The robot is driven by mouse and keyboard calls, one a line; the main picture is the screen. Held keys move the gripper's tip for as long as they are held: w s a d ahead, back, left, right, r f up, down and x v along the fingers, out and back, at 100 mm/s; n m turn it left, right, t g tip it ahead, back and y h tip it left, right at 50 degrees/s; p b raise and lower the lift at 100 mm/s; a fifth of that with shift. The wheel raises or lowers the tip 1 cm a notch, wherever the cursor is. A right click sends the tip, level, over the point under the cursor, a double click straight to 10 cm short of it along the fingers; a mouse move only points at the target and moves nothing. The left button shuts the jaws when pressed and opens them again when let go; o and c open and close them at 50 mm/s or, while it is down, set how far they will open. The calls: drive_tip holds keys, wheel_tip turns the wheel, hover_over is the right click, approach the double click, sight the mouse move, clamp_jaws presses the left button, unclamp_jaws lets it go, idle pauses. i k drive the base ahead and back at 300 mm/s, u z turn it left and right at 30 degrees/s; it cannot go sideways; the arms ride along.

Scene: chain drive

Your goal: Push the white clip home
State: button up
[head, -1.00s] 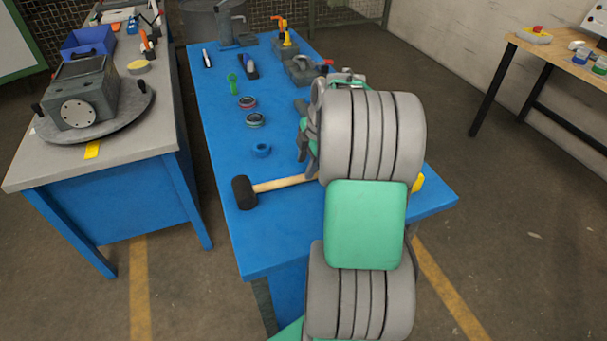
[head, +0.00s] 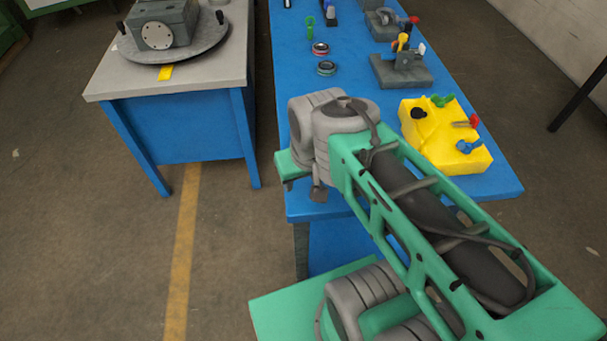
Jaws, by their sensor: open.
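A small white piece (head: 421,48), which may be the white clip, shows at the upper right of a grey fixture (head: 402,73) with red and yellow parts. It is too small to tell how far in it sits. My gripper (head: 304,189) shows only in part, below the grey wrist at the near left edge of the blue table. It is open, with nothing seen in it. It is well in front of the fixture and to its left, apart from it. My arm hides much of the area around the gripper.
A yellow block (head: 440,150) with green, red, black and blue parts lies right of my wrist. Two rings (head: 326,68) and a green tool (head: 310,27) lie further back. A grey table (head: 120,82) stands left across a gap.

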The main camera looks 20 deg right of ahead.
sight(422, 48)
drive_tip(key=z, duration=1.3)
